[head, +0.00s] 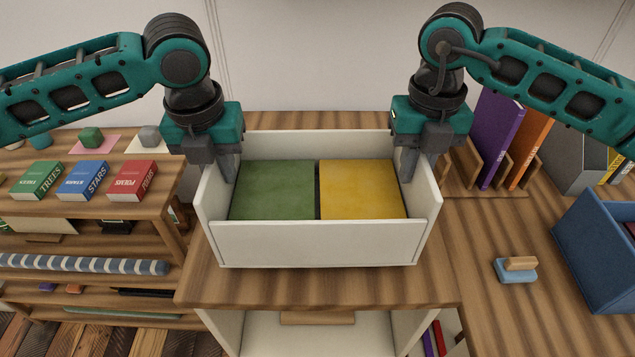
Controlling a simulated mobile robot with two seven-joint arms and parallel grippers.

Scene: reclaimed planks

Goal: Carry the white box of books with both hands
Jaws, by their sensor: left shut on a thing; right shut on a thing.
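The white box (315,244) is in the middle of the head view, at the wooden counter. A green book (272,190) and a yellow book (360,190) lie side by side in it. My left gripper (222,172) points down and is shut on the box's left wall. My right gripper (410,168) points down and is shut on the box's right wall. The fingertips are partly hidden by the walls. The box looks level. I cannot tell whether its bottom touches the counter.
The wooden counter (300,288) has bare room in front of the box. At right stand a book rack (460,175), a blue bin (590,250) and a small blue block with a wooden handle (516,270).

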